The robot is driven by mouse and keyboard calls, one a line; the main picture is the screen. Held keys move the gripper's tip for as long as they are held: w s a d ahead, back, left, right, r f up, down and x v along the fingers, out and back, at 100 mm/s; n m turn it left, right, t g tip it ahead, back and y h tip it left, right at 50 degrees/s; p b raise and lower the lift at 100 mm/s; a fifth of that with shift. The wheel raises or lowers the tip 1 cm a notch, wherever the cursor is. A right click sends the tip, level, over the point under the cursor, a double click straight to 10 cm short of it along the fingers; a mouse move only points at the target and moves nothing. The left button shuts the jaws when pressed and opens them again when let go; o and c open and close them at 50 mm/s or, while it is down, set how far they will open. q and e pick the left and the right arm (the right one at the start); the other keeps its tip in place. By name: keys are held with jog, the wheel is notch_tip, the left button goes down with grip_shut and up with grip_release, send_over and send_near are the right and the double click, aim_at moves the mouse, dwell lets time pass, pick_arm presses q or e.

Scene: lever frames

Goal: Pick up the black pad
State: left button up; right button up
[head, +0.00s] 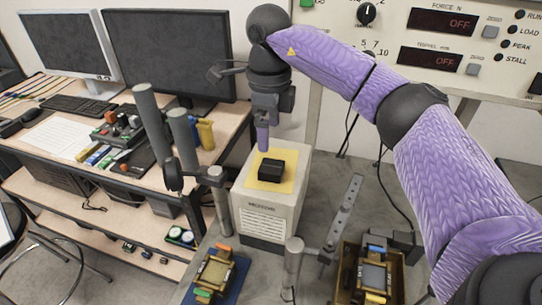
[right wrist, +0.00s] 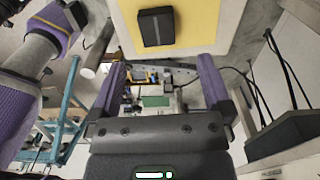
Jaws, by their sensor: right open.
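The black pad (head: 271,170) is a small dark block. It lies on a yellow sheet (head: 258,184) on top of a pale box-shaped pedestal (head: 267,219). My right gripper (head: 262,137) points down beside the pad, a little behind and above it in the head view, apart from it. In the right wrist view the pad (right wrist: 156,27) shows at the top centre, beyond the purple fingers of the open, empty right gripper (right wrist: 162,72). My left gripper is not visible.
A desk with monitors (head: 170,52) and a tool rack (head: 122,135) stands at left. Grey upright posts (head: 153,125) rise left of the pedestal. A perforated lever (head: 343,214) stands at its front right. Small trays (head: 218,274) sit in front. A control panel (head: 440,40) is behind.

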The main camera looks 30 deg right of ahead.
aim_at(272, 166)
jog(key=f, duration=0.8)
jog(key=shift+s, duration=0.4)
grip_shut()
